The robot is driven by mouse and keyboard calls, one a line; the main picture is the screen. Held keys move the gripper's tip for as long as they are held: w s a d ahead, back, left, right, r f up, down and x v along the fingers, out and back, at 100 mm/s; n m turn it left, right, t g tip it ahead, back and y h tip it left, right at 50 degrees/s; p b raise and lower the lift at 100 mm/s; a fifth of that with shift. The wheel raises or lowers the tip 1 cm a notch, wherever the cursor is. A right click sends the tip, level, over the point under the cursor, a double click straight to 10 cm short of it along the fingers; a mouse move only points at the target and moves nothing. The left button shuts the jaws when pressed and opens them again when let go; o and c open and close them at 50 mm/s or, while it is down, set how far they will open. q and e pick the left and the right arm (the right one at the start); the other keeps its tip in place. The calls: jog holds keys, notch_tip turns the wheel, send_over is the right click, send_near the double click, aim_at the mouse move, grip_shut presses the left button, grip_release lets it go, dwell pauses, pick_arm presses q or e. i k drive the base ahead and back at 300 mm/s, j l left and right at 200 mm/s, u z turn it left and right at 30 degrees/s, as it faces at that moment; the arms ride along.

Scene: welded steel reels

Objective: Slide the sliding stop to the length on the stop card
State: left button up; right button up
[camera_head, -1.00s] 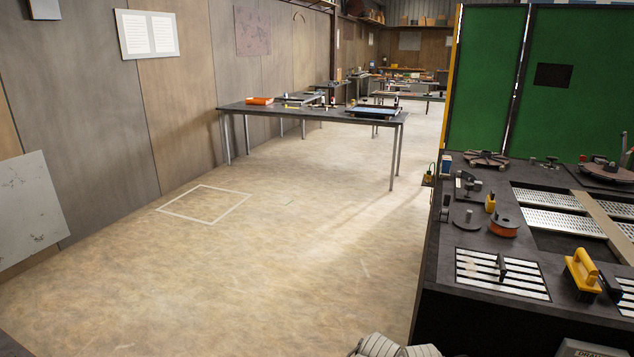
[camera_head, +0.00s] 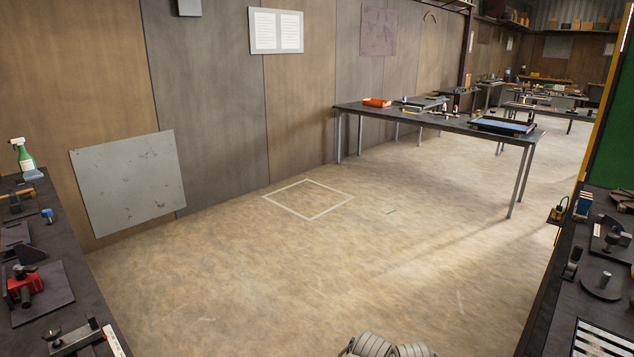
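I cannot pick out the sliding stop or the stop card for certain. On the left bench, a metal bar with a dark upright block (camera_head: 76,339) lies at the bottom left, cut by the picture's lower edge; a pale strip (camera_head: 113,341) lies beside it. I cannot tell whether this is the stop. Neither of my grippers shows; only a pale ribbed part of my own body is at the bottom middle.
The left bench (camera_head: 84,295) also carries a red clamp-like tool (camera_head: 24,286) and a green spray bottle (camera_head: 25,158). A right bench (camera_head: 548,325) holds fixtures. A long table (camera_head: 440,120) stands farther back. The floor (camera_head: 310,270) between is clear, with a white taped square (camera_head: 308,199).

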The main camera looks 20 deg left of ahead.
aim_at(74, 339)
jog(key=i+l+u, duration=0.1)
jog(key=u, duration=0.35)
jog(key=i+l+u, duration=0.1)
jog(key=l+u, duration=0.15)
jog(key=u, duration=0.15)
jog(key=l+u, duration=0.2)
jog(key=u, duration=0.25)
jog(key=l+u, duration=0.25)
jog(key=u, duration=0.15)
jog(key=l+u, duration=0.25)
jog(key=u, duration=0.2)
jog(key=l+u, duration=0.25)
jog(key=u, duration=0.2)
jog(key=i+u, duration=0.1)
jog(key=u, duration=0.7)
jog(key=l+u, duration=0.2)
jog(key=l, duration=0.35)
